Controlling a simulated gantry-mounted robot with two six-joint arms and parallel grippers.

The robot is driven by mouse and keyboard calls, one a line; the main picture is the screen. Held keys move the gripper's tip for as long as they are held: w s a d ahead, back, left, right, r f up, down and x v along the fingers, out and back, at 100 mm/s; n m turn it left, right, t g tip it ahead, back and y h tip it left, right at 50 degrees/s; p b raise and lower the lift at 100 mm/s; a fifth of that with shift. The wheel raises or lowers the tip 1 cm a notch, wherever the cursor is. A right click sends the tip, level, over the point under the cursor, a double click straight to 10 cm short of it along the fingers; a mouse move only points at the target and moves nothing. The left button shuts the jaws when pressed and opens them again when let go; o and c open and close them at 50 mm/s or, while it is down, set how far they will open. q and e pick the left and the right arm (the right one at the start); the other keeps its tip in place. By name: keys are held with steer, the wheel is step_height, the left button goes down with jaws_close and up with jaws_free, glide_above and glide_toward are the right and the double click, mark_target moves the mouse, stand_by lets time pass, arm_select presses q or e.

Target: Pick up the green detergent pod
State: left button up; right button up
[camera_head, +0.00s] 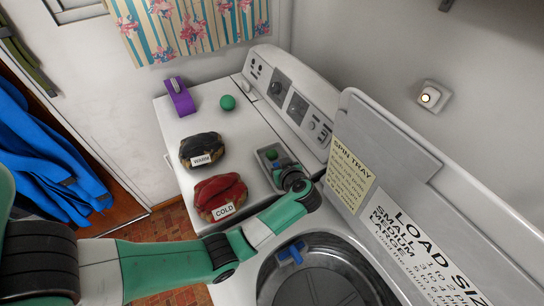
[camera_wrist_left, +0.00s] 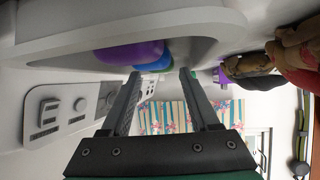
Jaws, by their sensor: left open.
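My left gripper (camera_head: 277,165) is over the tray. Its two fingers (camera_wrist_left: 160,73) are apart with nothing held between them, close to the blue and green pods. Whether they touch a pod cannot be told. My right gripper is not in view.
A dark bag labelled WARM (camera_head: 201,149) and a red bag labelled COLD (camera_head: 220,196) sit left of the tray. A green ball (camera_head: 228,102) and a purple item (camera_head: 180,97) lie farther back. The control panel (camera_head: 290,98) and raised lid (camera_head: 385,140) stand right.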

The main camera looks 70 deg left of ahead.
arm_select(q)
steer(key=b+x, duration=0.1)
steer(key=x, duration=0.2)
steer(key=shift+a+f, duration=0.25)
steer(key=shift+a, duration=0.1)
jaws_close()
steer(key=shift+r+p, duration=0.45)
steer(key=shift+r, duration=0.1)
step_height(320, 180, up, 3)
steer(key=shift+p, duration=1.1)
steer(key=s+d+r+p, duration=0.7)
steer(key=s+d+r, duration=0.1)
steer(key=d, duration=0.3)
steer(key=shift+d+r, duration=0.25)
steer(key=shift+r, duration=0.25)
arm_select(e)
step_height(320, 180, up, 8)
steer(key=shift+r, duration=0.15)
